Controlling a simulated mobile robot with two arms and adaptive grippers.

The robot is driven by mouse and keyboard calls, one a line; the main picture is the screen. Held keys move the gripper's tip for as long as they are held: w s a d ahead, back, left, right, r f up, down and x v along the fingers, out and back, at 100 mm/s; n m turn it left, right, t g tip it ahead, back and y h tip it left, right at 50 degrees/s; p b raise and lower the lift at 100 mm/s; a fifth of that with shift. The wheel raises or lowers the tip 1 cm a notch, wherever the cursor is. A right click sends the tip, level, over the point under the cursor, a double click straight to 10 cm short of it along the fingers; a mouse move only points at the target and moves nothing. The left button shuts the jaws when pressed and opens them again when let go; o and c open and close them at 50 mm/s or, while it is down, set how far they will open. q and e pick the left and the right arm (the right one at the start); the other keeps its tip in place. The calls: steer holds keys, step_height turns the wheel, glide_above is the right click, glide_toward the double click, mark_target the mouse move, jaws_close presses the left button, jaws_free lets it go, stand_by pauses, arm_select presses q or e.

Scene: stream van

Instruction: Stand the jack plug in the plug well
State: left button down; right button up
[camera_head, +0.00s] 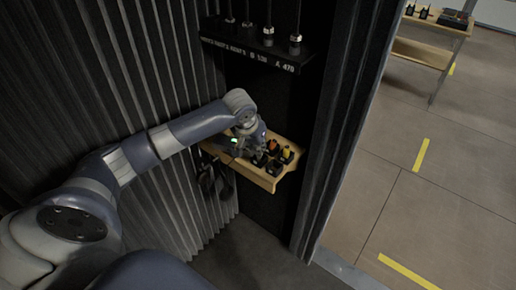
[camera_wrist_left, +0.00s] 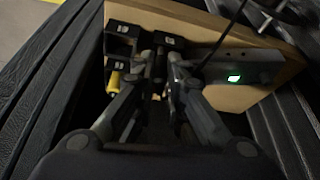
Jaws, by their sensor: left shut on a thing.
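My left gripper (camera_head: 257,157) reaches down over the small wooden shelf (camera_head: 262,180) in the dark bay. In the left wrist view its fingers (camera_wrist_left: 158,65) are shut on a small dark thing, probably the jack plug, mostly hidden between them. Black square wells stand on the shelf around the fingertips; one well (camera_wrist_left: 120,38) with a white mark is at upper left. In the head view two wells hold plugs, one orange-red (camera_head: 272,145) and one yellow-orange (camera_head: 287,152). I cannot tell whether the held thing is inside a well. My right gripper is in neither view.
A dark device with a green light (camera_wrist_left: 236,78) lies on the shelf beside the gripper, with a thin cable rising near it. Black headphones (camera_head: 210,182) hang below the shelf.

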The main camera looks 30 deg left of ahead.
arm_select(q)
steer(key=w+f, duration=0.1)
steer(key=w+a+f+p, duration=0.1)
steer(key=f, duration=0.1)
steer(key=shift+w+f, duration=0.1)
steer(key=shift+f, duration=0.35)
steer(key=c, duration=1.6)
jaws_free()
steer(key=shift+f, duration=0.1)
steer(key=shift+c, duration=0.2)
steer(key=shift+r, duration=0.4)
steer(key=b+v, duration=0.1)
steer(key=v, duration=1)
steer(key=shift+r, duration=0.25)
